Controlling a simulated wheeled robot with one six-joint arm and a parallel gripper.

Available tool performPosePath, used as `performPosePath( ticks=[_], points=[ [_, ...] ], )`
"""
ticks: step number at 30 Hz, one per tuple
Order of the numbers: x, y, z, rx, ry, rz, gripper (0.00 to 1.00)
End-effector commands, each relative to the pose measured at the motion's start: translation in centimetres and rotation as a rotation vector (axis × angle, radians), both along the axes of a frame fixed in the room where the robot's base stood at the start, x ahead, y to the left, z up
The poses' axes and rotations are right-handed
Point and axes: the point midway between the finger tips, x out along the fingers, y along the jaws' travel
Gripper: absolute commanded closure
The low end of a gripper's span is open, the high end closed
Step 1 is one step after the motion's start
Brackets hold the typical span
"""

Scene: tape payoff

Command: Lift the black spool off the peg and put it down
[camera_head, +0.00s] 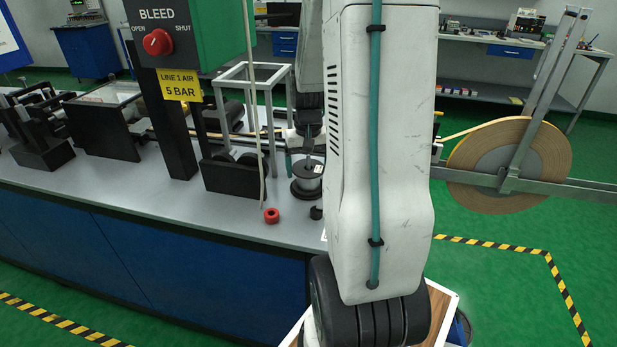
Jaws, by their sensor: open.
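The black spool (307,190) is near the right end of the grey bench, partly behind my arm. Its dark lower flange and a grey-white middle show. The peg cannot be made out clearly. My gripper (304,149) is just above the spool and points down at it. It is open and its fingertips are small and partly hidden, so I cannot tell whether they touch the spool. My large white arm link covers what lies to the right of it.
A red ring (271,215) and a small black piece (316,212) lie on the bench (235,212) in front of the spool. A grey frame (247,84) and black block (233,177) stand to the left. A large tape reel (553,150) is at right.

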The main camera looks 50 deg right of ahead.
Motion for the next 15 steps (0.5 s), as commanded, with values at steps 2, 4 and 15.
performPosePath(
  ticks=[2, 4, 15],
  points=[
    [-0.02, 0.05, -0.57, 0.001, 0.001, 0.000, 0.16],
    [-0.01, 0.04, -0.73, 0.000, 0.000, 0.000, 0.16],
    [0.00, 0.03, -0.69, -0.001, -0.001, 0.000, 0.72]
  ],
)
